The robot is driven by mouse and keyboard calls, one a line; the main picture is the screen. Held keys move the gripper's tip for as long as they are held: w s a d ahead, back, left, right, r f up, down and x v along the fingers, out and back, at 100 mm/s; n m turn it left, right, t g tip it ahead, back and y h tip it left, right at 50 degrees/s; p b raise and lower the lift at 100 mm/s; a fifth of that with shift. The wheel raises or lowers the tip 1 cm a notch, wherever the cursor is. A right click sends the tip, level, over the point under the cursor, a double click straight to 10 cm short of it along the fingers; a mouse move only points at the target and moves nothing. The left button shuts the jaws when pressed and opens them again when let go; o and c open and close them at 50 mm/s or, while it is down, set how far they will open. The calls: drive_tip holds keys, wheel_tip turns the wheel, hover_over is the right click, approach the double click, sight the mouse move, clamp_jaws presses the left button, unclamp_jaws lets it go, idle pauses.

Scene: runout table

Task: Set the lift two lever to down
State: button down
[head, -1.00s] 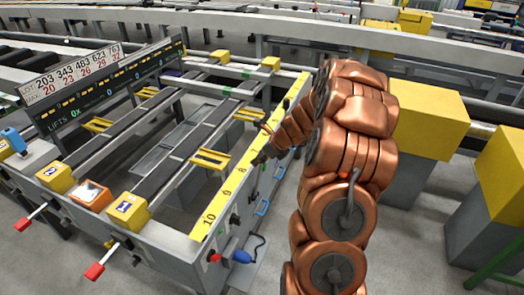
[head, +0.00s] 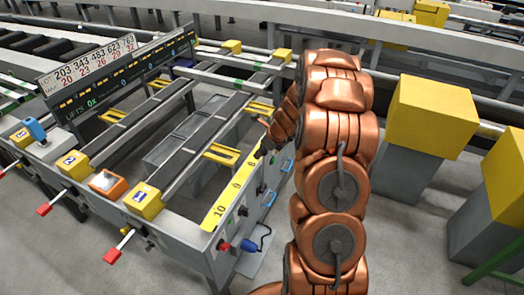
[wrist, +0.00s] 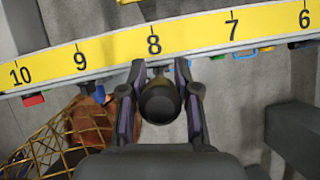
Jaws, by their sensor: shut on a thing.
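My gripper (wrist: 160,75) is shut on a dark round knob (wrist: 160,103) in the wrist view. A short stem runs from the knob toward the table edge, below the 8 on the yellow number strip (wrist: 195,38). In the head view, my gripper (head: 262,150) is at the table's right side, by the same strip (head: 222,208), and the knob is hidden. I see no label naming the knob as the lift two lever. A lift display board (head: 120,85) stands at the back left. Its "LIFTS" line shows 0x.
Yellow boxes marked 2 (head: 72,164) and 1 (head: 145,200) sit on the near rail. Red-ended levers (head: 44,209) (head: 112,255) stick out below them. Yellow-topped grey blocks (head: 432,115) stand right of my arm.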

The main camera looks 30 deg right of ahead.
drive_tip(key=c, duration=0.8)
unclamp_jaws()
drive_tip(key=v, duration=1.2)
